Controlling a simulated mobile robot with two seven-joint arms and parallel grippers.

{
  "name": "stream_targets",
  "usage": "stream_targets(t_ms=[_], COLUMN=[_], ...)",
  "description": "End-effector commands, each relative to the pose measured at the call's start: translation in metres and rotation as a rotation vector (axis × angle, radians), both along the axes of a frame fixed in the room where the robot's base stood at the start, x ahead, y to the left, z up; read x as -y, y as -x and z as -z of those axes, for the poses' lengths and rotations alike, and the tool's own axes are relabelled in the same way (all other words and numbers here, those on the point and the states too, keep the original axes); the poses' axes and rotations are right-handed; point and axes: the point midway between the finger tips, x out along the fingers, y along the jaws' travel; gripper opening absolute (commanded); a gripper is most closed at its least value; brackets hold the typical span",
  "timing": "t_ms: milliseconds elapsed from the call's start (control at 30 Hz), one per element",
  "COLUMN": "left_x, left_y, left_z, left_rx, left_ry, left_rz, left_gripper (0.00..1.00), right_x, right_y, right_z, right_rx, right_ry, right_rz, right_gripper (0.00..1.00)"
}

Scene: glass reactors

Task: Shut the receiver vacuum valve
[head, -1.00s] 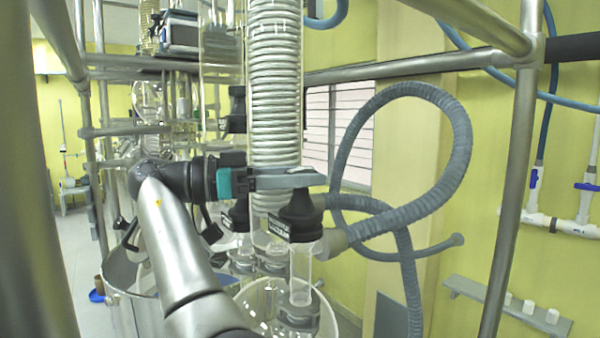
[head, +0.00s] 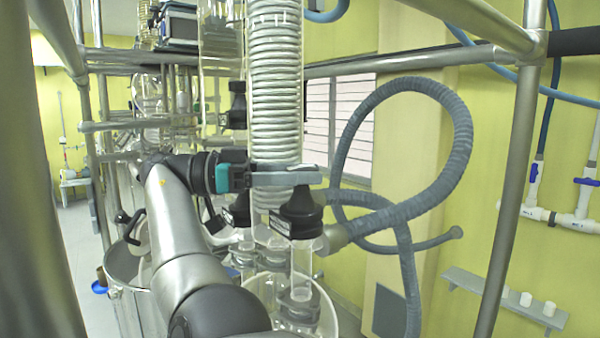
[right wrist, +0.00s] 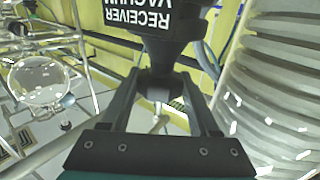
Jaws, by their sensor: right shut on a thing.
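The receiver vacuum valve (head: 298,217) is a black cap with a dark label on top of a clear glass tube, right of the coiled condenser in the head view. In the right wrist view its black body (right wrist: 170,25) fills the top middle, with the white words "RECEIVER VACUUM" upside down. My right gripper (head: 298,177) reaches across from the left and is shut on the narrow top of this valve. In the right wrist view its two dark fingers (right wrist: 162,80) stand on either side of the narrow part. My left gripper is not in view.
The glass condenser with its coil (head: 273,90) stands close beside the gripper. A grey ribbed hose (head: 460,150) loops at the right from near the valve. Metal frame bars (head: 512,190) surround the area. A glass vessel (head: 258,290) lies below.

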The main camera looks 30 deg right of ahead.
Motion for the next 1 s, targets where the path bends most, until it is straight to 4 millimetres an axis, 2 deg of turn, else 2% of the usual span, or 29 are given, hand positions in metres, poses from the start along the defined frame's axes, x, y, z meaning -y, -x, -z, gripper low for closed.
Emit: stream_targets(t_ms=[167, 200, 433, 1000], left_x=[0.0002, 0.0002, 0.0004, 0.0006], left_y=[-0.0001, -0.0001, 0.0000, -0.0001], left_z=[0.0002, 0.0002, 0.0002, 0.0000], left_rx=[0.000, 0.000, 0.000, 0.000], left_ry=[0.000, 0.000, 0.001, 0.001], left_rz=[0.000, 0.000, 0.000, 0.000], left_gripper=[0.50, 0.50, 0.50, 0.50], right_x=[0.0004, 0.0005, 0.0004, 0.0004], right_y=[0.0005, 0.0005, 0.0003, -0.0003], right_z=[0.0028, 0.0028, 0.0016, -0.0001], right_rx=[0.001, 0.001, 0.000, 0.000], right_ry=[-0.008, -0.008, -0.004, 0.000], right_rz=[0.004, 0.004, 0.002, -0.002], right_gripper=[0.06, 0.64, 0.90, 0.92])
